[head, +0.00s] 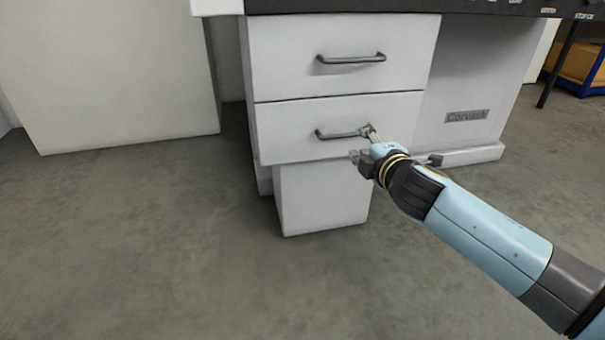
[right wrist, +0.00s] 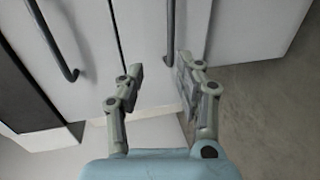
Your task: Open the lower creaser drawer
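The lower drawer (head: 285,133) has a white front and a dark bar handle (head: 335,134). My right gripper (head: 367,132) is at the right end of the lower handle. In the right wrist view its two fingers (right wrist: 160,67) are apart, and the end of the lower handle (right wrist: 170,35) lies between the fingertips, closer to the right finger. I cannot tell whether a finger touches it. My left gripper is not in view.
The upper drawer has its own bar handle (head: 350,59), which also shows in the right wrist view (right wrist: 52,40). A white pedestal (head: 320,200) stands below the drawers. A panel marked with a label (head: 466,117) is to the right. The floor in front (head: 170,250) is clear.

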